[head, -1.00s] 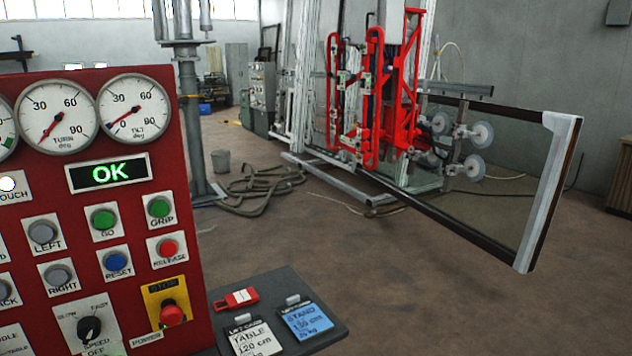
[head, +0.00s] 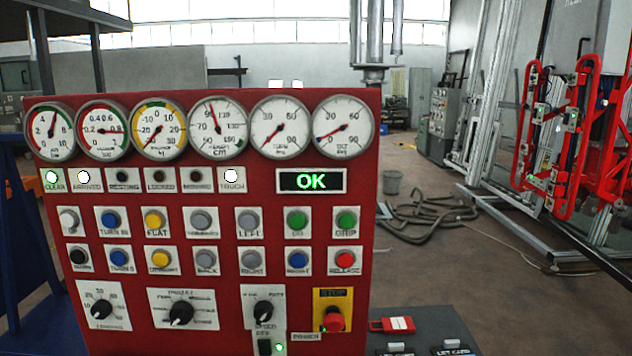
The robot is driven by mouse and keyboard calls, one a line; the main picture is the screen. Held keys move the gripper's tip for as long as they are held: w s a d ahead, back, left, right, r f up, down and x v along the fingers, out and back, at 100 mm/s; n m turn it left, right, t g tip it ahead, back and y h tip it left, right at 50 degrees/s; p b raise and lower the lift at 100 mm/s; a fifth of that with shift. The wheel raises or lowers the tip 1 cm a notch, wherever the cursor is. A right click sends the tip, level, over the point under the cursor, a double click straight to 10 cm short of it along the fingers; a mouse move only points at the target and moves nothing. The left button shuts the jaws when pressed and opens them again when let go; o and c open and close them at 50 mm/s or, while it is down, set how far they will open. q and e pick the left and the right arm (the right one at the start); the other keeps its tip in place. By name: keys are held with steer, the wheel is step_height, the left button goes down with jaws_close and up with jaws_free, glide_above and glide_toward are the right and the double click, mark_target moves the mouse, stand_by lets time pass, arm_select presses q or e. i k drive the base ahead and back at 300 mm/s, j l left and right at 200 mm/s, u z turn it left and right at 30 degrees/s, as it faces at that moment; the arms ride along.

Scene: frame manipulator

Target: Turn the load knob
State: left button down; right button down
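A red control panel (head: 225,270) fills the left and middle of the head view. Three black knobs sit along its bottom row. The left knob (head: 102,309) has a numbered dial; its small label is too blurred to read, so I cannot be sure that it is the load knob. The middle knob (head: 181,313) has a word scale, and the right one is the speed knob (head: 263,311). Several round gauges (head: 218,127) line the top. The display (head: 311,181) reads OK. Neither of my grippers is in view.
Rows of coloured buttons cover the panel's middle. A red stop button (head: 334,319) is at its lower right. A dark shelf (head: 425,320) with a red tag (head: 392,325) and cards is beside it. A red frame manipulator (head: 570,140) stands at the right; hoses (head: 430,215) lie on the floor.

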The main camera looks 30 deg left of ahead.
mark_target(101, 309)
steer(key=u, duration=2.15)
